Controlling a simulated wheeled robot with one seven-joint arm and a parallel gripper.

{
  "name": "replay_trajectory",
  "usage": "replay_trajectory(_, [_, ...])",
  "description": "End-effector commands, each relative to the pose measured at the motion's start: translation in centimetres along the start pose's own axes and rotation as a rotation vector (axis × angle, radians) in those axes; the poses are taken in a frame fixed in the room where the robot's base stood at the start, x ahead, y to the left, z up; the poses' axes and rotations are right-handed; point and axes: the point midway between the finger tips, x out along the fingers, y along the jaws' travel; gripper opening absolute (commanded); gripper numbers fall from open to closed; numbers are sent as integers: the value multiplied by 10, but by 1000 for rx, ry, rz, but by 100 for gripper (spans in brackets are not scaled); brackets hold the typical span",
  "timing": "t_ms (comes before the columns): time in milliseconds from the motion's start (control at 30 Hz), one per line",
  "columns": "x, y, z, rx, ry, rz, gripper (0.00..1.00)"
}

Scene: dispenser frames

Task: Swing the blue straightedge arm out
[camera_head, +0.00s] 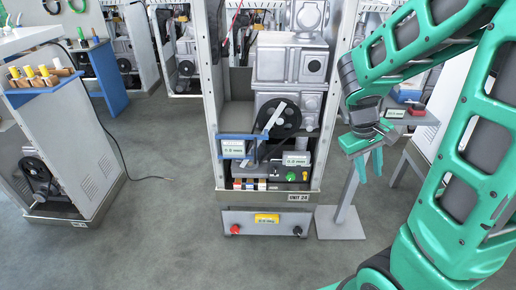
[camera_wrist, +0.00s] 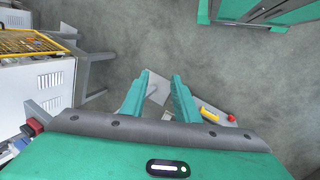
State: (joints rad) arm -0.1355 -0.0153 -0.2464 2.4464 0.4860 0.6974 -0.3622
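A blue straight bar (camera_head: 236,136) crosses the left front of the dispenser frame marked UNIT 24 (camera_head: 298,197), just above a white label. It looks folded in close against the frame, though its hinge is too small to make out. My gripper (camera_head: 369,163) hangs to the right of the dispenser, apart from it, with its teal fingers pointing down. In the wrist view the two fingers (camera_wrist: 161,78) stand apart with nothing between them, so it is open and empty. The blue bar cannot be made out in the wrist view.
A black wheel with a light strip (camera_head: 282,118) sits near the bar. A low box with a red knob and yellow label (camera_head: 266,219) juts out at the dispenser's foot. A grey stand (camera_head: 341,222) is below my gripper. The left floor is open, beside a white cabinet (camera_head: 82,140).

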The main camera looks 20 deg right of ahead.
Motion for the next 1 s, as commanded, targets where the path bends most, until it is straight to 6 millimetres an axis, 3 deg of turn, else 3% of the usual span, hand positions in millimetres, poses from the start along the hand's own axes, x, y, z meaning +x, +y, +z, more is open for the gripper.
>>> replay_trajectory(267, [29,-13,-79,-343,4,281,28])
replay_trajectory(567, [43,-49,-163,-748,11,628,28])
replay_trajectory(767, [43,-93,-215,-1036,9,889,28])
replay_trajectory(1000, [38,-172,-264,-1383,-8,1239,28])
